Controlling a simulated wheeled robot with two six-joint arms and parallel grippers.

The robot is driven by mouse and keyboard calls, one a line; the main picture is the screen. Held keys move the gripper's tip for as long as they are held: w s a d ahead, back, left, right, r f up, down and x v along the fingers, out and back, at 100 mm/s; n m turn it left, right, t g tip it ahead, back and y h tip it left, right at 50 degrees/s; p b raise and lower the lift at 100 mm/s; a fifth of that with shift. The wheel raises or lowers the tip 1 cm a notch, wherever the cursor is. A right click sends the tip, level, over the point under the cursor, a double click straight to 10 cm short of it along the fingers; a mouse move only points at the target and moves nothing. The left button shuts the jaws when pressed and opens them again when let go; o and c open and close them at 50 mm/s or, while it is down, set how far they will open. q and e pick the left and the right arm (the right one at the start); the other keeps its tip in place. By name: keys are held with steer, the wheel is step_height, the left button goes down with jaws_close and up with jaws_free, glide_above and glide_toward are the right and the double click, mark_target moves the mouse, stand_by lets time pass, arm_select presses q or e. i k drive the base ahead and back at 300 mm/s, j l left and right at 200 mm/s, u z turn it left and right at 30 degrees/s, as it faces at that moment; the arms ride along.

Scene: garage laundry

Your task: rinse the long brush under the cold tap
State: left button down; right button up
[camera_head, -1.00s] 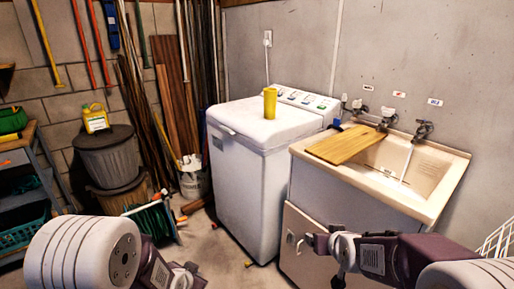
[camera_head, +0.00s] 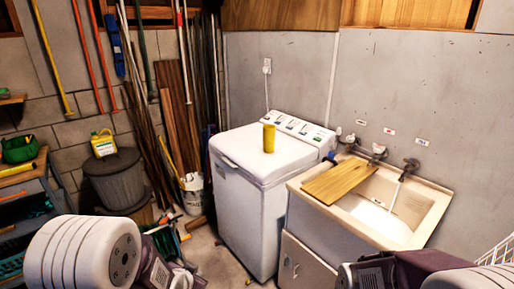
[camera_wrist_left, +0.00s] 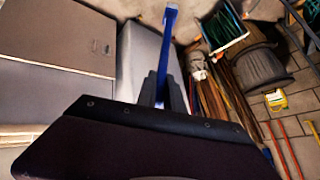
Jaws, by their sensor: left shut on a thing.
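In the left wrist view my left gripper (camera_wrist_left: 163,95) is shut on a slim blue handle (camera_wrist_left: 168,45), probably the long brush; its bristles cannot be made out. In the head view this gripper and the blue handle are hidden below the frame. Several taps stand along the back of the laundry sink (camera_head: 433,222). The right tap (camera_head: 410,165) is under a blue-marked label (camera_head: 422,142), and a thin white stream (camera_head: 394,196) falls from it into the basin. The middle tap (camera_head: 378,151) is under a red-marked label (camera_head: 389,131). My right gripper is out of view.
A wooden board (camera_head: 338,181) covers the sink's left part; the basin's right part is open. A white washing machine (camera_head: 236,190) with a yellow cup (camera_head: 268,138) stands left of it. A bin (camera_head: 115,182) and a bucket (camera_head: 193,195) stand further left.

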mark_target(410, 162)
steer(key=z, duration=1.3)
